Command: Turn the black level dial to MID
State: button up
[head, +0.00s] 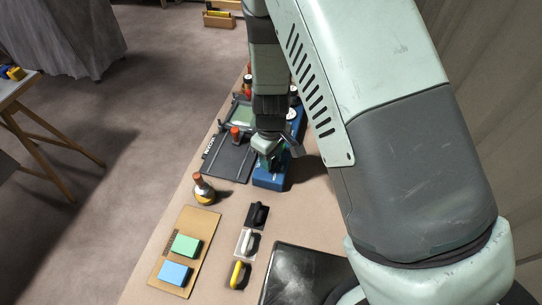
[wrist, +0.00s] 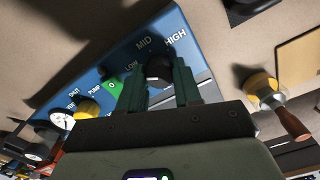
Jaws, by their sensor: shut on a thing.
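The black level dial (wrist: 158,69) is on the blue panel (wrist: 75,75) in the wrist view, with LOW, MID and HIGH printed around it. My gripper (wrist: 158,84) has one dark green finger on each side of the dial and is shut on it. I cannot tell which label the dial points to. In the head view the blue panel's near end (head: 268,182) shows below my gripper (head: 270,158); the dial is hidden there.
In the head view, a board (head: 198,225) with green and blue blocks lies nearer.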

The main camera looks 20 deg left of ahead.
jog(key=m, duration=0.5)
jog(key=shift+m, duration=0.3)
jog(key=m, duration=0.5)
jog(key=shift+m, duration=0.7)
jog(key=o, duration=1)
jog(key=shift+o, duration=0.2)
